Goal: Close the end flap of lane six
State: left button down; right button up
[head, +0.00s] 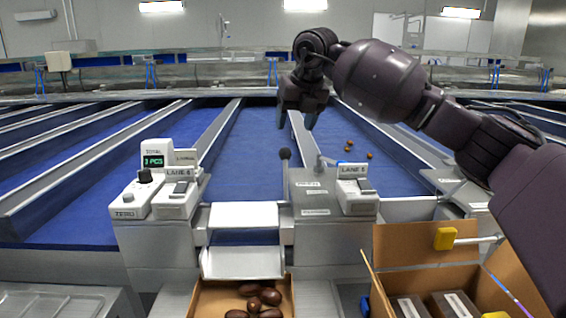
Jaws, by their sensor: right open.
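A pale end flap (243,263) hangs sloping at the front of the middle blue lane (250,150), just above a cardboard box (200,300) of brown dates (262,297). A white plate (243,214) lies above it. My right gripper (303,118) is open and empty, pointing down above the lanes, beyond the lever. My left gripper is not in view.
A counter (152,160) reads 3 PCS beside a black knob. Metal dividers (215,125) separate the lanes.

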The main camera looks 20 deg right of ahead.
aim_at(287, 149)
jog(key=b+x, duration=0.2)
jog(key=x, duration=0.7)
jog(key=shift+f, duration=0.25)
jog(key=shift+w+f, duration=0.25)
jog(key=shift+f, duration=0.1)
jog(key=shift+r, duration=0.1)
grip_shut()
